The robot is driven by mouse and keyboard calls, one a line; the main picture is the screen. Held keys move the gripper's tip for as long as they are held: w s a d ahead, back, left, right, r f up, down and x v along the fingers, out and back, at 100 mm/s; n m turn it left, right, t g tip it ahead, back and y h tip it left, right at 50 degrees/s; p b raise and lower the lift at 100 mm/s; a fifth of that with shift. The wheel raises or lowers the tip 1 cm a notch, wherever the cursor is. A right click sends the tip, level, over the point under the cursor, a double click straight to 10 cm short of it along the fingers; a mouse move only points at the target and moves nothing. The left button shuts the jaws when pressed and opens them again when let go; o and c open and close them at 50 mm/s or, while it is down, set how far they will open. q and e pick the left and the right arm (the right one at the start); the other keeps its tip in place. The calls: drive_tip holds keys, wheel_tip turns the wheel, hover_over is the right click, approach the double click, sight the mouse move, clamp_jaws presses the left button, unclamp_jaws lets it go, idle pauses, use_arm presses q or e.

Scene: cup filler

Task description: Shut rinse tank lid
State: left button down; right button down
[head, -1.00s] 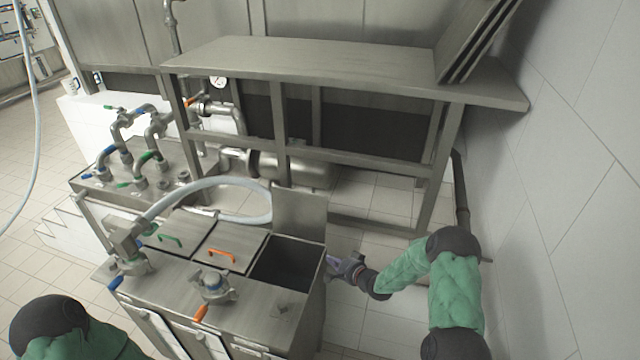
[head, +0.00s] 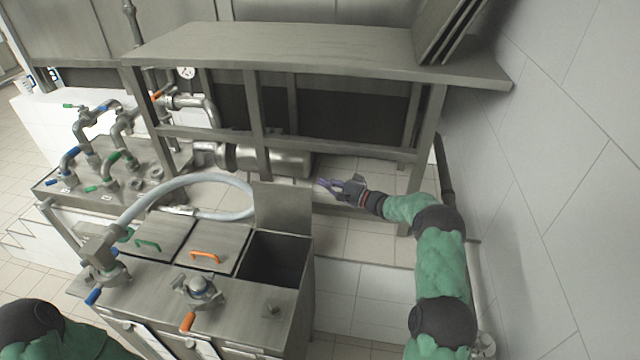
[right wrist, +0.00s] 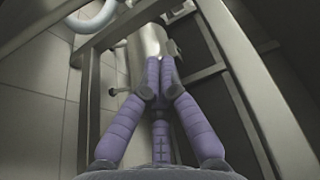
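The steel rinse tank (head: 307,262) stands at lower centre in the head view, its right compartment open and dark inside. Its square lid (head: 283,209) stands upright along the far edge of that opening. My right gripper (head: 328,186) is to the right of the lid's upper edge, apart from it and farther back than the opening. In the right wrist view its purple fingers (right wrist: 160,68) come together at the tips with nothing seen between them. The lid does not clearly show there. My left gripper is out of view; only part of my left arm shows.
Two closed lids with a green handle (head: 147,245) and an orange handle (head: 205,257) lie left of the opening. A pale hose (head: 190,182) loops behind the tank. A steel bench (head: 300,55) stands behind, and a tiled wall (head: 570,180) is on the right.

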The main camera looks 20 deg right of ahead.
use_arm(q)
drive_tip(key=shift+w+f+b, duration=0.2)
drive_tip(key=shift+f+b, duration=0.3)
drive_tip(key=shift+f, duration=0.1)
use_arm(e)
drive_tip(key=w+a, duration=0.3)
drive_tip(key=a, duration=0.4)
drive_tip(key=shift+w+f, duration=0.15)
drive_tip(key=shift+f, duration=0.05)
